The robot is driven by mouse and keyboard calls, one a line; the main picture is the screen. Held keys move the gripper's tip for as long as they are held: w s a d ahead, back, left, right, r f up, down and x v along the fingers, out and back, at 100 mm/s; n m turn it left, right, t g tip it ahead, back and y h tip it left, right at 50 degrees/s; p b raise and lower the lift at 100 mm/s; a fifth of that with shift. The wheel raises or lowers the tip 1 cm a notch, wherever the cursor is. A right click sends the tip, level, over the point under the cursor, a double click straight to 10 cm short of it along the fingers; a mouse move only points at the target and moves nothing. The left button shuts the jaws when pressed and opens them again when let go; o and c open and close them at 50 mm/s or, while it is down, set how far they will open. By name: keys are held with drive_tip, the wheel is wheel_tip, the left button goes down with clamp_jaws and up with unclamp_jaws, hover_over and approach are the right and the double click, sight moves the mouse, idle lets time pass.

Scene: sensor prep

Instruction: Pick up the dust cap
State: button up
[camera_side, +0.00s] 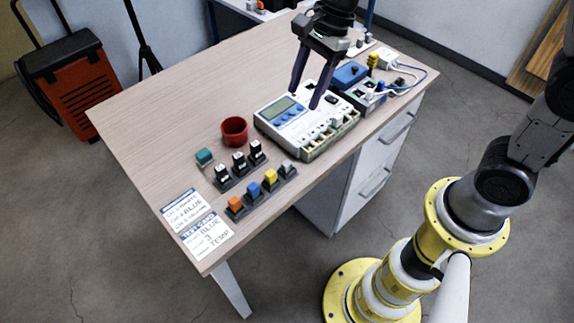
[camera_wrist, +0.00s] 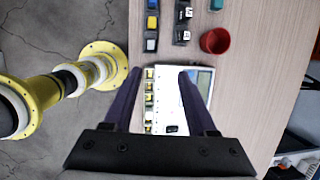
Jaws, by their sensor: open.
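No piece is clearly marked as the dust cap. A small black piece (camera_side: 332,97) sits on top of the white instrument (camera_side: 270,127) and may be it; a similar dark piece shows in the wrist view (camera_wrist: 172,128). A teal block (camera_side: 204,157) lies alone on the desk, left of a red cup (camera_side: 234,131). My gripper (camera_side: 304,100) points down above the instrument, its two dark fingers spread and nothing between them. In the wrist view my gripper (camera_wrist: 160,72) spans the instrument, with the red cup (camera_wrist: 215,41) ahead to the right.
Black holders carry several black labelled plugs (camera_side: 239,162) and several coloured plugs (camera_side: 270,177). Two printed cards (camera_side: 207,235) lie at the near corner. A blue box (camera_side: 350,74) and cabled modules (camera_side: 388,59) stand beyond the instrument. The desk's left part (camera_side: 165,115) is clear.

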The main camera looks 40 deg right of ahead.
drive_tip(key=g, duration=0.1)
hover_over(287, 163)
drive_tip(key=d, duration=0.2)
wheel_tip(287, 163, down, 12)
drive_tip(key=shift+x, duration=2.7)
drive_tip(key=shift+c, duration=0.3)
clamp_jaws()
